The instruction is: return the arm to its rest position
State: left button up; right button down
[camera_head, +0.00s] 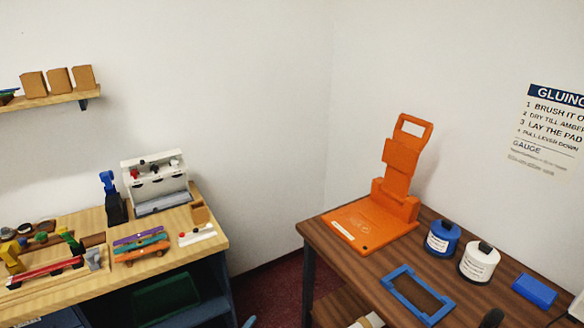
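Neither of my grippers can be made out in the head view, and no arm shows clearly. A small grey-blue shape (249,322) is cut off at the bottom edge between the tables, and a dark rounded shape (491,319) is cut off at the bottom right. I cannot tell what either one is. Whether my grippers are open or shut does not show.
The dark wood table (330,240) at right bears an orange lever press (398,160), a blue jar (442,238), a white jar (479,262), a blue frame (395,293) and a blue block (533,290). The light workbench (212,240) at left is crowded. Floor (277,285) shows between them.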

pick_arm(q)
jog(key=s+a+f+n+g+y, duration=0.3)
jog(key=s+f+n, duration=0.3)
jog(key=s+f, duration=0.3)
jog(key=s+a+f+n+g+y, duration=0.3)
jog(key=s+f+n, duration=0.35)
jog(key=f, duration=0.45)
jog(key=s+f+n+g, duration=0.3)
jog(key=s+f, duration=0.3)
jog(key=s, duration=0.6)
jog(key=s+f+n+g, duration=0.4)
jog(key=s+f, duration=0.2)
jog(key=s, duration=0.7)
jog(key=shift+s+d+f, duration=0.15)
jog(key=shift+s+f, duration=0.05)
